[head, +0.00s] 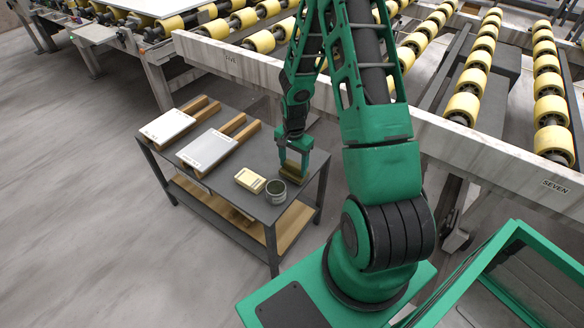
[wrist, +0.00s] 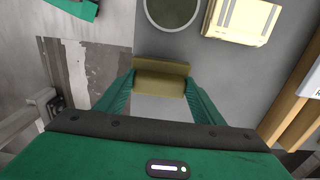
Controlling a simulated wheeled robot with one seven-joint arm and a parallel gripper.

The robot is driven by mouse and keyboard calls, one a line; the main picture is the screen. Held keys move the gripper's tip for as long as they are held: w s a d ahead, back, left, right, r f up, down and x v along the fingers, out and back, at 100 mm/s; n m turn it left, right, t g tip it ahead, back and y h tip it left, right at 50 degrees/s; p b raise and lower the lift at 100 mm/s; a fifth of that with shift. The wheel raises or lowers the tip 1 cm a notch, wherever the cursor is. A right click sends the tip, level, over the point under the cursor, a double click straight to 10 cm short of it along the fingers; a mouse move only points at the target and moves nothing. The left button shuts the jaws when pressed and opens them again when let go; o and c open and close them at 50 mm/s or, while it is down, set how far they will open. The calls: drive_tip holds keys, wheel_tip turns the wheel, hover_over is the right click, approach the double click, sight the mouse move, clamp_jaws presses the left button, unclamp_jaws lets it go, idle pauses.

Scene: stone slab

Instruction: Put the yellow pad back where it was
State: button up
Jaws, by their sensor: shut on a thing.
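My gripper (head: 294,160) is shut on the yellow pad (head: 291,170), a dull olive-yellow block. It hangs near the right back corner of the grey table (head: 260,152), behind the round tin. In the wrist view the pad (wrist: 160,78) sits crosswise between the two green fingers, near their tips. I cannot tell whether the pad touches the tabletop. A grey round tin (head: 276,192) stands open on the table close to the pad. A pale yellow box (head: 250,180) lies to the left of the tin. Both show at the top of the wrist view.
Two white slabs, one left (head: 167,126) and one right (head: 207,149), rest on wooden battens on the table's left part. A wooden lower shelf (head: 237,215) lies beneath. A roller conveyor (head: 265,75) runs behind the table. Bare floor lies to the left.

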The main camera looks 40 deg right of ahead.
drive_tip(key=shift+f, duration=0.7)
drive_tip(key=o, duration=1.2)
drive_tip(key=shift+f, duration=0.1)
